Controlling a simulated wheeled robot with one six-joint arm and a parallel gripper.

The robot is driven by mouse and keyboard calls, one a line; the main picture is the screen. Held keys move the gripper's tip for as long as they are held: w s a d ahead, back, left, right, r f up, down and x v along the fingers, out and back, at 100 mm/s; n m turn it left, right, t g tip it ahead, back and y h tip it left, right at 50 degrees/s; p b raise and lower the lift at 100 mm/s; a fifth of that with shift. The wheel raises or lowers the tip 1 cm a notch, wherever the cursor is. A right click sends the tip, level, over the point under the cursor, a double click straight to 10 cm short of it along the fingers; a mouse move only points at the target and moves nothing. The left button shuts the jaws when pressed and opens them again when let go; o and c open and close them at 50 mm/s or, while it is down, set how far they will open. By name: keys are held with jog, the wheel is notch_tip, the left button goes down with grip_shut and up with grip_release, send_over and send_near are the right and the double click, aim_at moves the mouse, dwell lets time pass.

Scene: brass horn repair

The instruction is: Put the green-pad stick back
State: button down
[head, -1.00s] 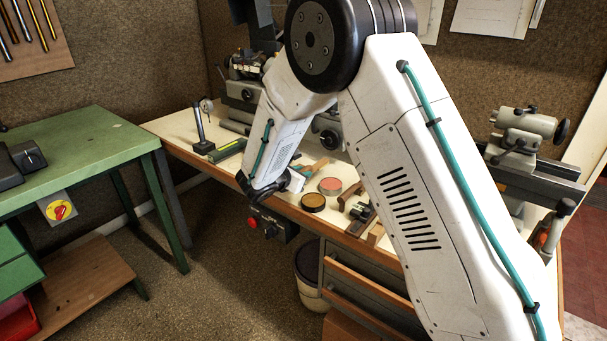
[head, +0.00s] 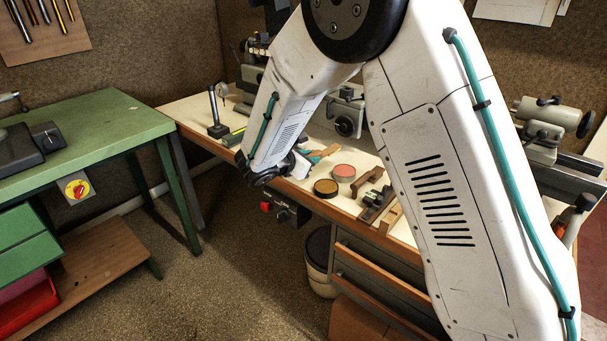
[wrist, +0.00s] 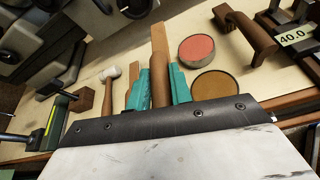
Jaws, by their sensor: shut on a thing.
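My gripper (wrist: 159,88) has teal fingers closed on a brown wooden stick (wrist: 159,68), which stands between them in the wrist view. No green pad shows on the stick, so its padded end is hidden or out of view. A paler wooden strip (wrist: 134,47) lies beside the stick on the bench in the wrist view.
A pink-topped tin (head: 343,172) and an amber-topped tin (head: 326,187) are right of my gripper. A white-headed mallet (wrist: 110,73) lies left. Wooden tools (head: 375,205), a gauge stand (head: 216,125) and a vice-like machine (head: 345,122) stand around. A green bench (head: 90,135) is further left.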

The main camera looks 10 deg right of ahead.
aim_at(305, 181)
jog(key=shift+n, duration=0.5)
jog(key=shift+w+a+f, duration=0.1)
jog(key=shift+w+f, duration=0.3)
jog(key=shift+f, duration=0.55)
jog(key=shift+w+a+f, duration=0.1)
jog(key=shift+w+f, duration=0.35)
jog(key=shift+f, duration=0.5)
jog(key=shift+w+f, duration=0.4)
jog(key=shift+f, duration=0.55)
jog(key=shift+f, duration=0.55)
jog(key=c, duration=1.2)
grip_release()
